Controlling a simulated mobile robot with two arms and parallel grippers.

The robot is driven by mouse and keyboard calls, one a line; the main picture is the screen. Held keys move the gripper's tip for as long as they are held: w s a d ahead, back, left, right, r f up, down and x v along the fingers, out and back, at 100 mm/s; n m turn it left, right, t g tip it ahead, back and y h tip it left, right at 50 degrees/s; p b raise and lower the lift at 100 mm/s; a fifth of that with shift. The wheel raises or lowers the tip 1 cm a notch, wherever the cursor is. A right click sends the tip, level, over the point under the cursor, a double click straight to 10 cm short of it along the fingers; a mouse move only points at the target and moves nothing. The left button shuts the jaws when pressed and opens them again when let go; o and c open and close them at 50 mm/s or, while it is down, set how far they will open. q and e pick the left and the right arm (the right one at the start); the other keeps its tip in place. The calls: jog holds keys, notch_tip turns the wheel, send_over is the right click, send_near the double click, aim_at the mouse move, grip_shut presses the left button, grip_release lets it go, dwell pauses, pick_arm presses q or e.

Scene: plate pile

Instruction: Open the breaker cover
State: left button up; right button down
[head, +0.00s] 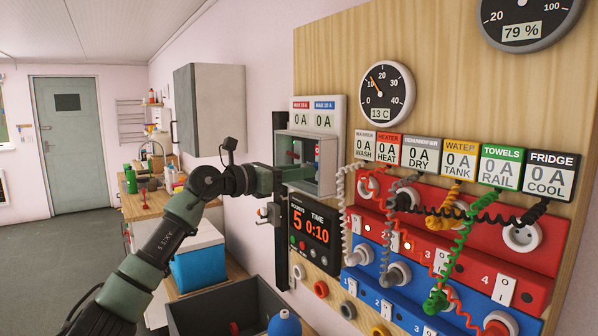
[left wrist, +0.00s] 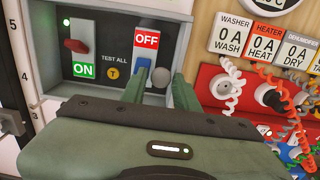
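The breaker box (head: 328,160) is a grey-framed box on the wooden panel in the head view. In the left wrist view its dark face (left wrist: 88,20) shows a red switch (left wrist: 76,46) at ON, a blue switch (left wrist: 143,68) under an OFF label, and a yellow test button. I cannot make out a clear cover over them. My left gripper (left wrist: 162,88) is at the lower part of the box, its two fingers apart. A round grey knob (left wrist: 161,77) shows between the fingertips; whether they touch it I cannot tell. My right gripper is in neither view.
A timer display (head: 313,234) sits just below the box. Red and blue socket strips (head: 466,232) with coiled plugs stand to the right, under several ammeter labels. A dark grey bin (head: 190,318) and a blue cooler (head: 198,265) are below the arm.

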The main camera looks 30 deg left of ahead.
pick_arm(q)
grip_shut()
dwell(1.2)
